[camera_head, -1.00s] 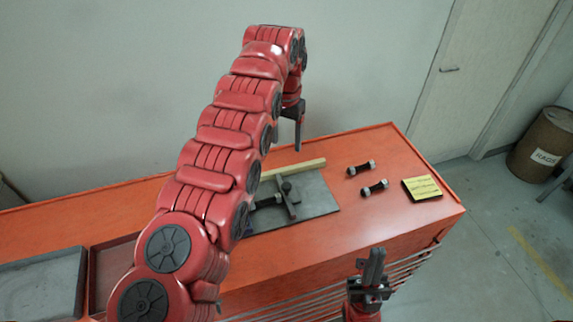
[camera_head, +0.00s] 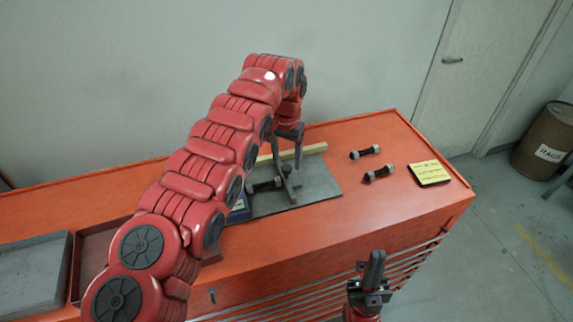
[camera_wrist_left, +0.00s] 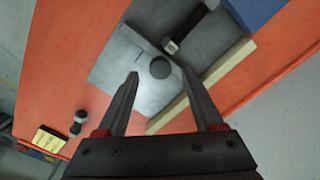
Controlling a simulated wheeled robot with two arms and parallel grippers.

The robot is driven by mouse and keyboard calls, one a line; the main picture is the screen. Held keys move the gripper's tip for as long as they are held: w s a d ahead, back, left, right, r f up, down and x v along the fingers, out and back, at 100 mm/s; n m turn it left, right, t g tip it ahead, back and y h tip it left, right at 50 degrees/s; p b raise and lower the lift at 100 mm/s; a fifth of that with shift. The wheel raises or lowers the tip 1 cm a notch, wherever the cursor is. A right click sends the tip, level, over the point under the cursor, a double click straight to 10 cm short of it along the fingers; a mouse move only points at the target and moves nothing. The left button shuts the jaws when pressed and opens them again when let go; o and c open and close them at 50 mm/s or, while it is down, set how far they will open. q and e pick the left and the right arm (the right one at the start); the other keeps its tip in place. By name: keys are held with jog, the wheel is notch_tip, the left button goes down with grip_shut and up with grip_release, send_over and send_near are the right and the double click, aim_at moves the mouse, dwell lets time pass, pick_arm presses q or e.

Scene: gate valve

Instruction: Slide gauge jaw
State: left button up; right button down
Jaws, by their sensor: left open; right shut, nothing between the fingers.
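The gauge is a grey plate (camera_head: 318,184) on the orange bench, with a narrow dark jaw bar (camera_head: 288,184) across it. In the left wrist view the plate (camera_wrist_left: 120,70) carries the bar and a dark round knob (camera_wrist_left: 160,68). A dark bolt (camera_wrist_left: 185,30) lies at the bar's far side, also seen in the head view (camera_head: 265,186). My left gripper (camera_head: 287,160) is open above the plate, fingers pointing down; in the wrist view its fingertips (camera_wrist_left: 160,77) appear either side of the knob. Contact cannot be told. My right gripper (camera_head: 376,258) is shut and empty at the bench's front.
A pale strip (camera_head: 312,150) runs behind the plate.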

aim_at(286, 174)
pick_arm(q)
jog(key=shift+f+p, duration=0.35)
jog(key=shift+f, duration=1)
grip_shut()
dwell(0.4)
